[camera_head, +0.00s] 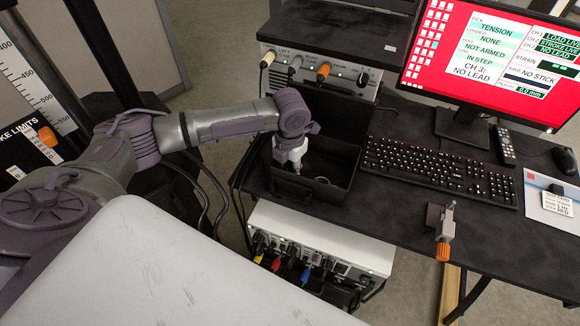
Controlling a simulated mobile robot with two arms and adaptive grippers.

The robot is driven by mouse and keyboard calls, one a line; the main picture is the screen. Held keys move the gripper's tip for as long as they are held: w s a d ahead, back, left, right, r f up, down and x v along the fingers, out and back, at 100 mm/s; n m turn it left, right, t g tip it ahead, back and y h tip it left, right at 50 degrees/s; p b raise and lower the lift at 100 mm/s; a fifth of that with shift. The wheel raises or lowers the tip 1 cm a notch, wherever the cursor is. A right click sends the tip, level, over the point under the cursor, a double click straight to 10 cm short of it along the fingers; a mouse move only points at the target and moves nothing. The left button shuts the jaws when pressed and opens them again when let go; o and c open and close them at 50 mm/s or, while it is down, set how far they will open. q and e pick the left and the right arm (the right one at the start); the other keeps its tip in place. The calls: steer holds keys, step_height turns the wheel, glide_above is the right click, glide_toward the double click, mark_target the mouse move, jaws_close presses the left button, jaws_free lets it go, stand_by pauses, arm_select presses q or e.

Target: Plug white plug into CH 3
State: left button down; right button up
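My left gripper (297,171) points down into an open black box (339,188) on the desk. Its fingers are small and partly lost against the dark interior, so I cannot tell whether they hold anything. I cannot make out a white plug for certain; a small pale item (321,180) lies in the box beside the fingers. A white connector unit (325,238) sits below the desk's front edge, with yellow, red and blue plugs in its front. Its port labels are too small to read, so I cannot pick out CH 3. My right gripper is not in view.
A monitor (490,50) shows "CH 3: NO LEAD". A keyboard (440,172) lies right of the box. A grey instrument (318,71) with cables and knobs stands behind it. An orange-handled clamp (443,232) is at the desk edge. A white panel (190,275) fills the lower left.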

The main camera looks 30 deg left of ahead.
mark_target(290, 166)
arm_select(q)
steer(key=shift+r+p, duration=0.45)
steer(key=shift+p, duration=0.15)
stand_by(0.7)
steer(key=shift+r+p, duration=0.3)
steer(key=shift+p, duration=0.05)
step_height(290, 166, up, 4)
steer(key=p, duration=0.4)
stand_by(0.5)
stand_by(2.0)
